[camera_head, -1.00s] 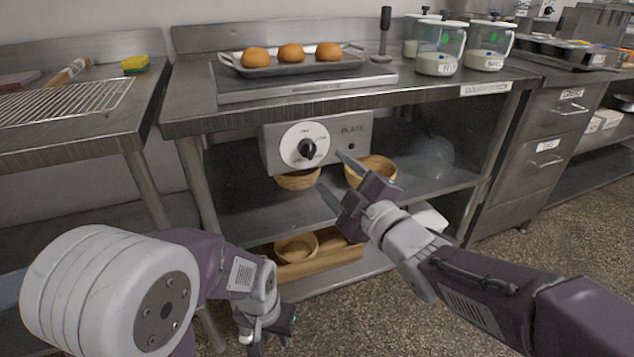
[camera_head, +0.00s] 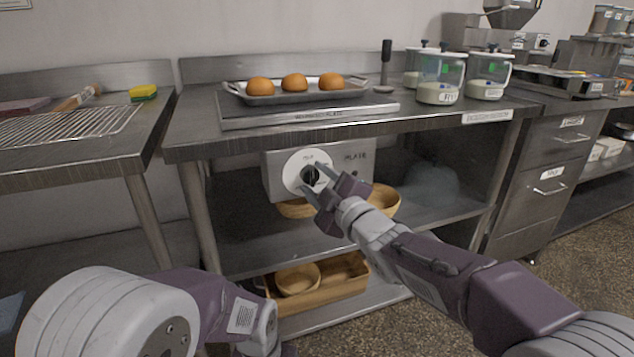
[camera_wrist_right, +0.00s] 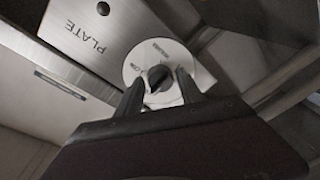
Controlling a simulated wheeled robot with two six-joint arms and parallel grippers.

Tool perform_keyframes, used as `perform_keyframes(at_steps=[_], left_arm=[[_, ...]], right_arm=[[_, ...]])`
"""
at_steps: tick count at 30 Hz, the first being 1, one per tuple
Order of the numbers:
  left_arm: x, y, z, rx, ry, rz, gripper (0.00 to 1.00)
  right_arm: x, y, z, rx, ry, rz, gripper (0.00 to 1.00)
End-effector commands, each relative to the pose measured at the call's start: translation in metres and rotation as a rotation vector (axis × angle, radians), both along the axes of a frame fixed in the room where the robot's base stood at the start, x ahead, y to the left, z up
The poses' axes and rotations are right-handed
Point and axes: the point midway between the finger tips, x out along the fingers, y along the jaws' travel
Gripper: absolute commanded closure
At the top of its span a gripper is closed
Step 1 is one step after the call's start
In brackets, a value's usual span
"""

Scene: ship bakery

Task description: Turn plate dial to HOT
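The plate dial is a white round face (camera_head: 294,160) with a black knob (camera_head: 309,175), on a grey panel marked PLATE (camera_head: 355,165) under the counter. My right gripper (camera_head: 311,187) is at the dial, fingers apart. In the right wrist view, the dial face (camera_wrist_right: 139,66) and knob (camera_wrist_right: 157,76) show beyond the open fingertips of my right gripper (camera_wrist_right: 160,82), one on each side of the knob. I cannot tell whether they touch it. The small dial print is partly hidden and hard to read. My left arm is at the lower left; its gripper is out of view.
A tray (camera_head: 238,92) of buns stands on the warming plate (camera_head: 240,123) above the panel. Wooden bowls (camera_head: 385,203) sit on the shelf below, close to my right gripper. Lidded jars (camera_head: 438,94) stand at the counter's right.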

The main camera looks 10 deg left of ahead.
Motion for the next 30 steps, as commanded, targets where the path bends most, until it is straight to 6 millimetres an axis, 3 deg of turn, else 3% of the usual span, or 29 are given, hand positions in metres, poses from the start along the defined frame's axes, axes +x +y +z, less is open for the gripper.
perform_keyframes(at_steps=[1,4,17,30], left_arm=[[0.0000,0.0000,0.0000,0.000,0.000,0.000,0.68],[0.0000,0.0000,0.0000,0.000,0.000,0.000,0.68],[0.0000,0.0000,0.0007,0.000,0.000,0.000,0.68],[0.0000,0.0000,0.0007,0.000,0.000,0.000,0.68]], right_arm=[[0.0000,-0.0001,0.0001,0.000,0.000,0.000,0.72],[-0.0001,-0.0002,0.0002,0.000,0.000,0.000,1.00],[-0.0002,0.0001,-0.0001,0.082,0.054,0.000,1.00],[-0.0008,0.0012,-0.0022,0.404,0.271,0.001,1.00]])
